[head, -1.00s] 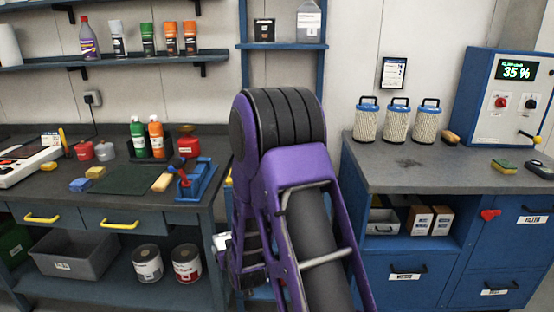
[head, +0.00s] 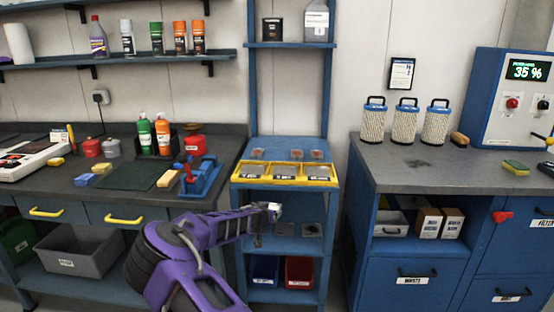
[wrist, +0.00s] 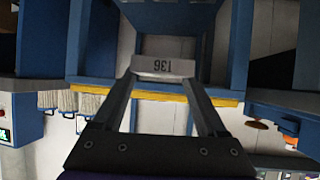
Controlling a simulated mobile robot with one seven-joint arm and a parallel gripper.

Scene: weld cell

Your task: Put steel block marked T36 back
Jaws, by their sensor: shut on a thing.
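My gripper (head: 266,211) is in front of the blue rack in the head view, just below its yellow tray level. It is shut on a pale steel block (wrist: 163,66); the wrist view shows the block between the fingertips, its marking upside down and reading like T36. In the head view the block (head: 274,208) is a small light shape at the end of my arm. The yellow tray (head: 285,183) has several compartments with grey plates or labels in them. Small reddish-grey items (head: 296,154) stand behind it.
Below the tray a rack shelf (head: 283,230) carries dark square pieces. Lower down are a blue bin (head: 264,270) and a red bin (head: 299,271). A cluttered workbench (head: 225,150) stands left, a blue cabinet counter (head: 440,178) right. The rack's uprights flank the gripper.

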